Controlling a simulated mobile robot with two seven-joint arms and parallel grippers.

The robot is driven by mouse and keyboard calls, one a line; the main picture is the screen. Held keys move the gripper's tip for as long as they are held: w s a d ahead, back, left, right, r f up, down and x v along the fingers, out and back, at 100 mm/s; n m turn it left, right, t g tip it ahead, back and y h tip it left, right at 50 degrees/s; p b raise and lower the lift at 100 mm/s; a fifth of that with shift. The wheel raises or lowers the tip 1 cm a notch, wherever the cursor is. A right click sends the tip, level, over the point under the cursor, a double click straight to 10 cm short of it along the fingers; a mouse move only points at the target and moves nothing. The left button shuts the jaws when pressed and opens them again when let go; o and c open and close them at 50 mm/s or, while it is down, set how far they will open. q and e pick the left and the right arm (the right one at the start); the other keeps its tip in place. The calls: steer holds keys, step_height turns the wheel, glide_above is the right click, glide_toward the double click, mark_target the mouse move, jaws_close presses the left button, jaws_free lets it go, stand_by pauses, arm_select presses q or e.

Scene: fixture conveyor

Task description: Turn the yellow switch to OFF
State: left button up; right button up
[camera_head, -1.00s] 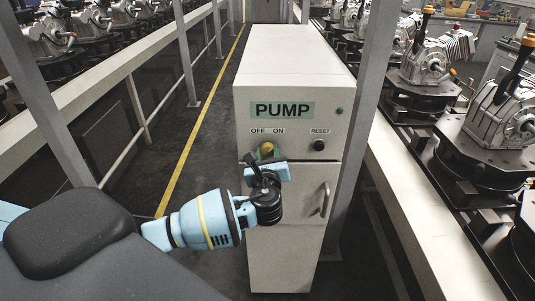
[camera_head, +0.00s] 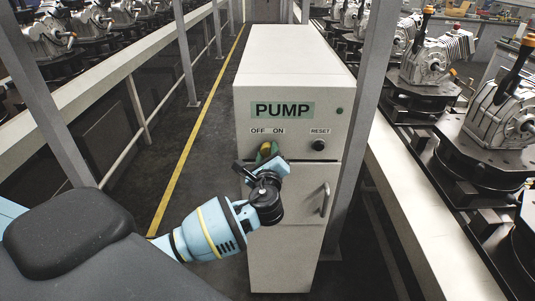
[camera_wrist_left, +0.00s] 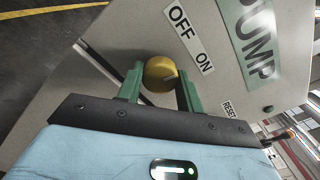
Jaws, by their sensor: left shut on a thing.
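The yellow switch (camera_wrist_left: 160,70) is a round knob on the front of the pale pump cabinet (camera_head: 290,215), below the OFF label (camera_head: 258,131) and ON label (camera_head: 279,131). In the left wrist view it sits between the two green fingers of my left gripper (camera_wrist_left: 160,88), which is shut on it. A light mark shows on the knob, but I cannot tell for sure which label it points to. In the head view my left gripper (camera_head: 267,153) is tilted and hides most of the switch. My right gripper is not in view.
A black RESET knob (camera_head: 319,145) and a small green light (camera_head: 339,111) are to the right of the switch. A door handle (camera_head: 325,200) sits lower down. Grey posts (camera_head: 355,120) and conveyors with engines (camera_head: 430,62) flank the cabinet.

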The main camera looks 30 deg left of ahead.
arm_select(q)
steer(key=n, duration=0.4)
steer(key=shift+f+n, duration=0.1)
steer(key=shift+n, duration=0.2)
steer(key=n+b, duration=0.1)
steer(key=n, duration=0.3)
steer(key=shift+n, duration=0.9)
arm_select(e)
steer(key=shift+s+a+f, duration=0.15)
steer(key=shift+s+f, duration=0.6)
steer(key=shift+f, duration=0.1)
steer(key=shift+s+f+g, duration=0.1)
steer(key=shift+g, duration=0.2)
arm_select(q)
steer(key=o, duration=1)
steer(key=shift+b+v, duration=0.45)
steer(key=shift+v, duration=3.5)
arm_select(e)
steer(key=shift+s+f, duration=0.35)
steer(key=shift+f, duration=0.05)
